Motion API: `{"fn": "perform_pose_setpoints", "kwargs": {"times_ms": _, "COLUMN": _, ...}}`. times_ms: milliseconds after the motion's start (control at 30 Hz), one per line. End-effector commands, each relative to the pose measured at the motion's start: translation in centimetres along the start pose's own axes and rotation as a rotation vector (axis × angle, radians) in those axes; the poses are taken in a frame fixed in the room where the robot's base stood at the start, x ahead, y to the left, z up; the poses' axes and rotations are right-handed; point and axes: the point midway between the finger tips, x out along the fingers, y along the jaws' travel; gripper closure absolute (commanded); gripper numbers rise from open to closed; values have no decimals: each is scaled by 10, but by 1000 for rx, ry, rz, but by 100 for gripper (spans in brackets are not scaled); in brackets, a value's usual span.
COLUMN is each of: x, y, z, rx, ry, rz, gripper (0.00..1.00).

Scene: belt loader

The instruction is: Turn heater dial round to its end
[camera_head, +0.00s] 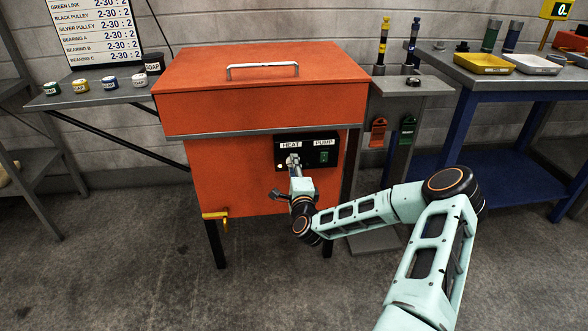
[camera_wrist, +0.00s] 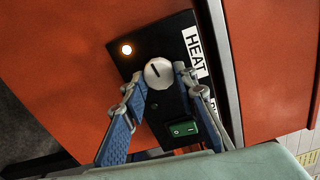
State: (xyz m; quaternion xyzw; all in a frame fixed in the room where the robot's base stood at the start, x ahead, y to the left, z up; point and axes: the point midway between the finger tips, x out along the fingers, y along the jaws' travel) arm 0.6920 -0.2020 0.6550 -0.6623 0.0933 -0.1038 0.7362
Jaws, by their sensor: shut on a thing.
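The heater dial is a round, pale grey knob (camera_wrist: 159,73) with a dark pointer line, on the black control panel (camera_head: 322,153) of the orange washer. The panel carries the labels HEAT (camera_wrist: 196,52) and PUMP (camera_head: 324,142). My gripper (camera_wrist: 153,82) has its two blue-padded fingers on either side of the dial, shut on it. In the head view my gripper (camera_head: 293,163) reaches the panel from below and hides most of the dial.
A green pump switch (camera_wrist: 183,129) sits close to my fingers on the same panel. A yellow-handled valve (camera_head: 215,215) projects low on the washer's left front. Orange and green tags (camera_head: 378,131) hang to the right. A blue workbench (camera_head: 470,90) stands at right.

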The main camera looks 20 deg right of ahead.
Motion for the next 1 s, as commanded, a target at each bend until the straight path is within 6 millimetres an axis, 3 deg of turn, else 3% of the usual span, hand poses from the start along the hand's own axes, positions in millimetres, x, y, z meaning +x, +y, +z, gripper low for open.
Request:
{"fn": "perform_pose_setpoints", "kwargs": {"times_ms": 300, "x": 0, "y": 1, "z": -1, "rx": 115, "ry": 1, "rz": 0, "gripper": 98}}
{"fn": "perform_pose_setpoints", "kwargs": {"times_ms": 833, "x": 0, "y": 0, "z": 0, "rx": 136, "ry": 1, "rz": 0, "gripper": 98}}
{"fn": "perform_pose_setpoints", "kwargs": {"times_ms": 867, "x": 0, "y": 1, "z": 0, "rx": 136, "ry": 1, "rz": 0, "gripper": 71}}
{"fn": "perform_pose_setpoints", "kwargs": {"times_ms": 1000, "x": 0, "y": 1, "z": 0, "rx": 135, "ry": 1, "rz": 0, "gripper": 56}}
